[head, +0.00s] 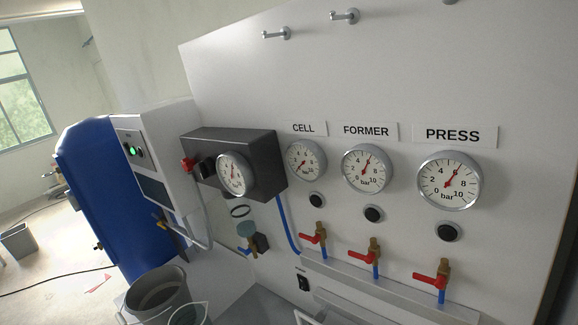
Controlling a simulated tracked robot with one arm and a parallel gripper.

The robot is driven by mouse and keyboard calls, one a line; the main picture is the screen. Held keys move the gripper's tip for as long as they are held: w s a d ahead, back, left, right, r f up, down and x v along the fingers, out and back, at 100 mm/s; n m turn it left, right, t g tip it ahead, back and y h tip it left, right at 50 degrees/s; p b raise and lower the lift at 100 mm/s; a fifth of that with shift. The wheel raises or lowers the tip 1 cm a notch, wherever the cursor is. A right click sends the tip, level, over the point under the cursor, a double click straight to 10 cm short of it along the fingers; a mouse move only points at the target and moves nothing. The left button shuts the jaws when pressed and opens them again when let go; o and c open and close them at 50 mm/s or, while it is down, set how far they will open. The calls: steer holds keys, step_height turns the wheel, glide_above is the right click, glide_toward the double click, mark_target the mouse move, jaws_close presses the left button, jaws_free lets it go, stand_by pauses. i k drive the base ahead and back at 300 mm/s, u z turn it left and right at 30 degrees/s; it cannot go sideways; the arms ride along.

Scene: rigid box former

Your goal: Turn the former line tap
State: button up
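The FORMER label (370,131) is on a pale upright panel (340,80), between the CELL and PRESS labels. Below it is the former gauge (367,168), its red needle pointing up and slightly right. A black round knob (374,213) sits under the gauge. The former line tap (374,245) is lower down, a brass body with a red lever (361,257). I cannot make out my gripper in this view.
Similar red-lever taps stand on either side, the cell tap (320,232) and press tap (441,272). A ledge (400,298) runs below the taps. A dark gauge box (262,160) juts out at left. A grey bucket (157,290) is at lower left.

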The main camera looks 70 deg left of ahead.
mark_target(368, 259)
steer(key=u, duration=0.8)
